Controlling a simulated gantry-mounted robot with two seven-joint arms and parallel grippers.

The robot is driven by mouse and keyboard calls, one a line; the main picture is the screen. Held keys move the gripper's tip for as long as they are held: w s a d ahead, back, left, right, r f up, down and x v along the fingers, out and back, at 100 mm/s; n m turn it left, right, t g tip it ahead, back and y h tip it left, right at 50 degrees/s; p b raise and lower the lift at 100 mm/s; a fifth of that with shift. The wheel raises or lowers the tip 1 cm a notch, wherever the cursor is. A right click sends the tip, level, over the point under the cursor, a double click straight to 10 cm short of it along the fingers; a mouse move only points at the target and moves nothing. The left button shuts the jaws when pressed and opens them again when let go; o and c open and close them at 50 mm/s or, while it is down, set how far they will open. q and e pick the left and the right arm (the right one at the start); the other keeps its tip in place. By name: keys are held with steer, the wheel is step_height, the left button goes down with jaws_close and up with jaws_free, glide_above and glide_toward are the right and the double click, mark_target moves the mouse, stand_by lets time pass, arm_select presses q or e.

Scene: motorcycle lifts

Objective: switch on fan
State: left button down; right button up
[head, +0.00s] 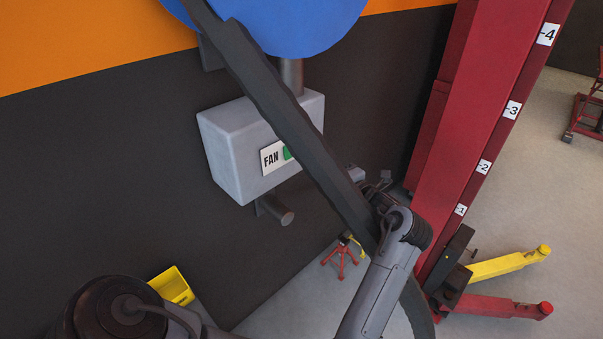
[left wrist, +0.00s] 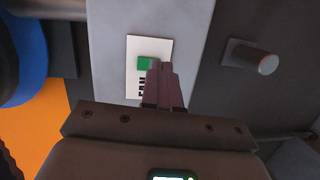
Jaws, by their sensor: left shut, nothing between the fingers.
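The fan's grey box (head: 235,145) is mounted on the dark wall. Its front has a white FAN label (head: 270,158) with a green switch (head: 287,153), partly hidden by a dark band in the head view. The left wrist view shows the label (left wrist: 134,88) and the green switch (left wrist: 146,62) up close. My left gripper (left wrist: 160,66) is shut and empty, its fingertips overlapping the lower right of the switch. I cannot tell whether they touch it. In the head view its fingertips are not clear. My right gripper is in neither view.
A long dark band (head: 265,85) runs diagonally across the head view in front of the box. A red lift post (head: 475,120) stands to the right, with yellow (head: 510,263) and red (head: 500,307) arms at its foot. A yellow bin (head: 172,286) is low on the left.

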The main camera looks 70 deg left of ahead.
arm_select(q)
steer(key=d+n+g, duration=0.2)
steer(key=d, duration=0.1)
steer(key=s+d+g+h+b, duration=0.1)
steer(key=shift+d+r+n, duration=0.2)
steer(key=shift+r+n, duration=0.15)
steer(key=shift+n, duration=0.05)
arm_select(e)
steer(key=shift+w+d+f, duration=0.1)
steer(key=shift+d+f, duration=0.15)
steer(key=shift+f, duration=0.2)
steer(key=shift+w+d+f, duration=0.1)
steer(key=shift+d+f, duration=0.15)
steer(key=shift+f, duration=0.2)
arm_select(q)
steer(key=shift+a, duration=0.1)
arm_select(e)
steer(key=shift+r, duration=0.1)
